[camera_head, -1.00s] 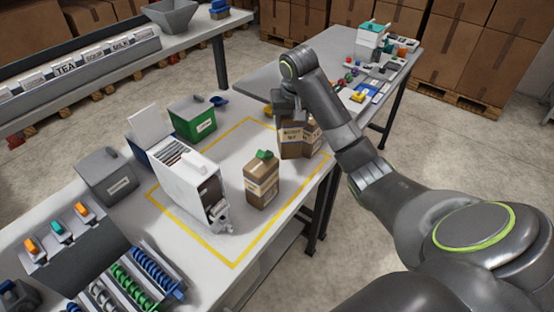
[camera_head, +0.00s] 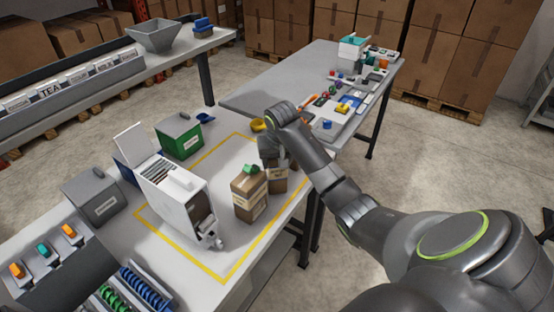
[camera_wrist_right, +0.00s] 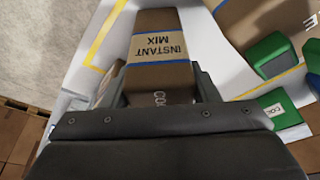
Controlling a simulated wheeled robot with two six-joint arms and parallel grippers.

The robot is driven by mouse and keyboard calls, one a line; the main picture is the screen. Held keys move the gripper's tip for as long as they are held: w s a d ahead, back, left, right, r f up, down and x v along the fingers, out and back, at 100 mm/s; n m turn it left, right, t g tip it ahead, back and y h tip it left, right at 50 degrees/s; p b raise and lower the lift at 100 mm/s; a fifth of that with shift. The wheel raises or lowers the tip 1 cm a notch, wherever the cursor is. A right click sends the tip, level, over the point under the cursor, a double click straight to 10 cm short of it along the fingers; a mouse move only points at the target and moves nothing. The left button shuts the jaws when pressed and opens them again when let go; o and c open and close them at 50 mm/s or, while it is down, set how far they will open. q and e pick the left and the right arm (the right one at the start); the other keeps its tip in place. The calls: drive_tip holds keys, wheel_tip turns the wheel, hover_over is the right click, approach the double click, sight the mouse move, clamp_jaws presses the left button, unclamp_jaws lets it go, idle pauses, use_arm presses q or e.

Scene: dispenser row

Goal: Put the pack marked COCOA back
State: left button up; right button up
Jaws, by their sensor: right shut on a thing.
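My right gripper (camera_head: 272,152) is shut on a brown pack (camera_head: 277,184) at the right side of the yellow-outlined area. In the right wrist view the pack (camera_wrist_right: 160,76) sits between the fingers, with a blue-edged label reading INSTANT MIX upside down. Letters starting CO show near the fingers; the rest is hidden. Whether the pack's base touches the table is unclear. Another brown pack (camera_head: 249,194) with a green clip on top stands just left of it. My left gripper is not in view.
A white machine (camera_head: 178,197) stands left of the packs, with a green box (camera_head: 180,137) and a grey box (camera_head: 96,196) near it. The yellow outline (camera_head: 190,250) encloses clear tabletop in front. A second table (camera_head: 270,92) with small items is behind.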

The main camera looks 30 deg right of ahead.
drive_tip(key=shift+f, duration=0.1)
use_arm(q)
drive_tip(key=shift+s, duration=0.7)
use_arm(e)
drive_tip(key=o, duration=1.3)
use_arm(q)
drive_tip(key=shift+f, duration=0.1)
use_arm(e)
drive_tip(key=b+v, duration=0.1)
drive_tip(key=v, duration=0.5)
use_arm(q)
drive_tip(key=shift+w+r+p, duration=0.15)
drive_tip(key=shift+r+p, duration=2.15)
drive_tip(key=shift+p, duration=0.45)
use_arm(e)
drive_tip(key=shift+v, duration=3.1)
